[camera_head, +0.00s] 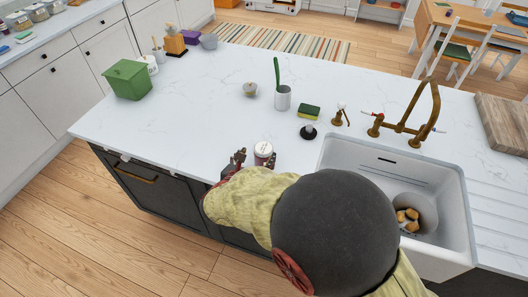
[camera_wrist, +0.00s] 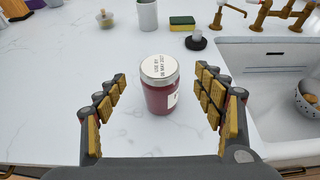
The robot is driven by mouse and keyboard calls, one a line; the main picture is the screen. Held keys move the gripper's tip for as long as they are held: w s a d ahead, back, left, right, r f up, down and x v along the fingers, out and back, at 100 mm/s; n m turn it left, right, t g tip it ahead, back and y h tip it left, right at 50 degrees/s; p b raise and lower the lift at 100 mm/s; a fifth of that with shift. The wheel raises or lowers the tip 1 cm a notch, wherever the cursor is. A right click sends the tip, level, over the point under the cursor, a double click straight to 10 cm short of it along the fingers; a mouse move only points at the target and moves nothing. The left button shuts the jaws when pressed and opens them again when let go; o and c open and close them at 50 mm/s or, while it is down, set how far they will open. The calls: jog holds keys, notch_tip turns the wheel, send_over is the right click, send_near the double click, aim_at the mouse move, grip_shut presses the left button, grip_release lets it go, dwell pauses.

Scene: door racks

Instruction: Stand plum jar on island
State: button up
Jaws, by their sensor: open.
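The plum jar (camera_wrist: 160,92) stands upright on the white marble island (camera_wrist: 60,95), with dark red contents and a pale lid with printed text. In the head view the jar (camera_head: 263,152) is near the island's front edge, left of the sink. My gripper (camera_wrist: 165,88) is open, with one finger on each side of the jar and visible gaps between. In the head view my gripper (camera_head: 255,163) is partly hidden by my arm, and the jar's lower part is partly covered.
A white sink (camera_head: 330,160) with a bowl (camera_head: 417,208) inside lies to the right, with a brass tap (camera_head: 405,115) behind it. A sponge (camera_head: 308,112), a dark stopper (camera_head: 308,132) and a white cup (camera_head: 283,98) stand behind the jar. The island's left middle is clear.

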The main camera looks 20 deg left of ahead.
jog(key=shift+s+r, duration=0.1)
jog(key=shift+s, duration=0.1)
jog(key=s+d+r+m+g+h, duration=0.1)
jog(key=d+r+m+g+h, duration=0.15)
jog(key=d+m, duration=0.45)
jog(key=d+r+m+g+h, duration=0.1)
jog(key=d+r+m, duration=0.25)
jog(key=d, duration=0.75)
jog(key=s+d+r+m+g+h, duration=0.15)
jog(key=d+r+m, duration=0.25)
jog(key=d, duration=0.5)
jog(key=s+d+r+m+g+y, duration=0.2)
jog(key=s+d+r+m+g, duration=0.15)
jog(key=s+d+m, duration=0.7)
jog(key=s+r+m+y, duration=0.3)
jog(key=s+m+y, duration=0.1)
jog(key=s+m, duration=0.6)
jog(key=shift+s+t, duration=0.2)
jog(key=shift+t, duration=0.15)
